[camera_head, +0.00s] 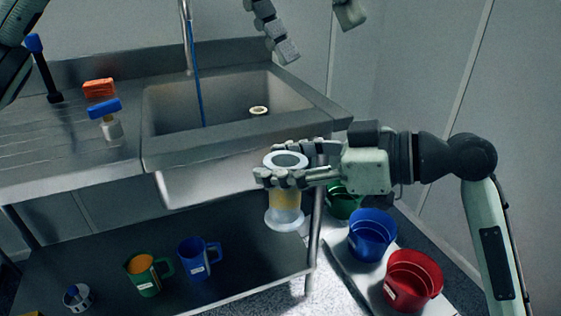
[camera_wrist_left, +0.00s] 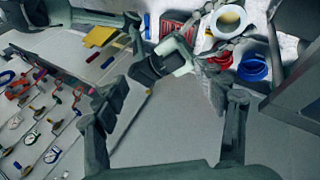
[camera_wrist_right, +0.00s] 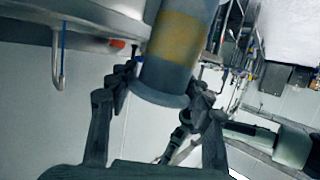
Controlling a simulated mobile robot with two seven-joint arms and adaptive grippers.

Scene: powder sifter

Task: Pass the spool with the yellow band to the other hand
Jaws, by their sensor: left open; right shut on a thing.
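The spool with the yellow band (camera_head: 285,200) is upright in the head view, with pale flanges at both ends. My right gripper (camera_head: 272,166) is shut on it just below the top flange and holds it in the air in front of the sink. In the right wrist view the spool (camera_wrist_right: 178,42) sits between the fingers, its yellow band clear of them. My left gripper (camera_head: 318,36) is open and empty at the top of the head view, apart from the spool. In the left wrist view the spool's pale ring end (camera_wrist_left: 228,20) shows beyond the open fingers (camera_wrist_left: 170,98).
The sink (camera_head: 225,115) and its counter lie behind the spool, with a small ring (camera_head: 259,110) in the basin. Green (camera_head: 147,275) and blue (camera_head: 197,259) jugs stand on the lower shelf. Blue (camera_head: 372,236) and red (camera_head: 412,281) buckets stand at lower right.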

